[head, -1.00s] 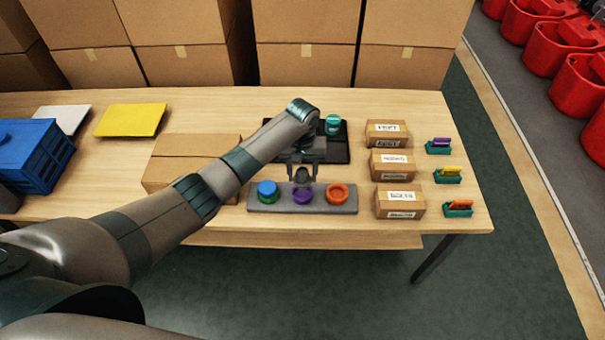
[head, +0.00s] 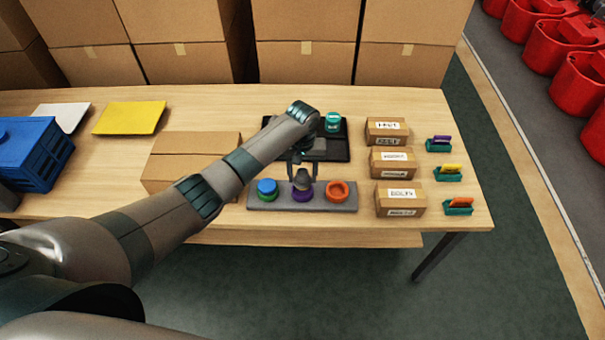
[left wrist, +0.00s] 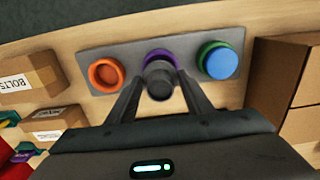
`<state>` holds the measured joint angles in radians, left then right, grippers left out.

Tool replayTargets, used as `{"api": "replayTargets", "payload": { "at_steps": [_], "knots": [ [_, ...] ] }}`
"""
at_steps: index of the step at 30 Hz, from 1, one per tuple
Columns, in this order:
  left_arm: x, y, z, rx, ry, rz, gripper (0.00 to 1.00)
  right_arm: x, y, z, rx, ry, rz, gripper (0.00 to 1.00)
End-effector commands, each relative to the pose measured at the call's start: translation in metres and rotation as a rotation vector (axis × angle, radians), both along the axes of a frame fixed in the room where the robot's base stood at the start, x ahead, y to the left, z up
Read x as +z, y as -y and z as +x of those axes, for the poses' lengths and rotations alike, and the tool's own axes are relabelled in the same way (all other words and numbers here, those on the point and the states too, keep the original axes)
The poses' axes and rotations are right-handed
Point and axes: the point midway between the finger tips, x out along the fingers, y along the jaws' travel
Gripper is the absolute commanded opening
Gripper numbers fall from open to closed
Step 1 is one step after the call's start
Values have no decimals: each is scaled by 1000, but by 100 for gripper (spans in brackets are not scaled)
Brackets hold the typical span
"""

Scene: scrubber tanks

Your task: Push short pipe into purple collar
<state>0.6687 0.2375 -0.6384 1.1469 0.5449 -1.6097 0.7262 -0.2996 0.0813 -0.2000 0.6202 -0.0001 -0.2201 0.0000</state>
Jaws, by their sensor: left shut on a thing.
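A grey plate (head: 324,206) on the table bears three collars in a row. The purple collar (head: 303,196) is in the middle; it also shows in the left wrist view (left wrist: 158,55), partly hidden behind the pipe. My left gripper (head: 301,180) points down over it and is shut on a short dark grey pipe (left wrist: 158,79). The pipe's end is at or just above the purple collar; I cannot tell whether it has entered. My right gripper is not in view.
On the plate, a green collar with a blue piece (head: 267,187) sits left and an orange collar (head: 338,191) right. Labelled cartons (head: 399,200) stand to the right. A black tray (head: 335,147) with a teal piece (head: 332,121) lies behind, and a cardboard box (head: 180,155) left.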

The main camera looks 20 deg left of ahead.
Motion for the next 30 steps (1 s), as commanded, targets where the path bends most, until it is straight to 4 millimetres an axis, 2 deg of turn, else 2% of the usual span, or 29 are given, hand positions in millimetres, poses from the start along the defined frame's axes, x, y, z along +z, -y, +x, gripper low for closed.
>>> {"api": "replayTargets", "payload": {
  "at_steps": [9, 30],
  "knots": [
    [-4, 0, -2, 0, 0, 0, 25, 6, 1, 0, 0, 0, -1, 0],
    [-8, 1, -2, 0, -1, 0, 25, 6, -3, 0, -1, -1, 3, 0]
  ]
}}
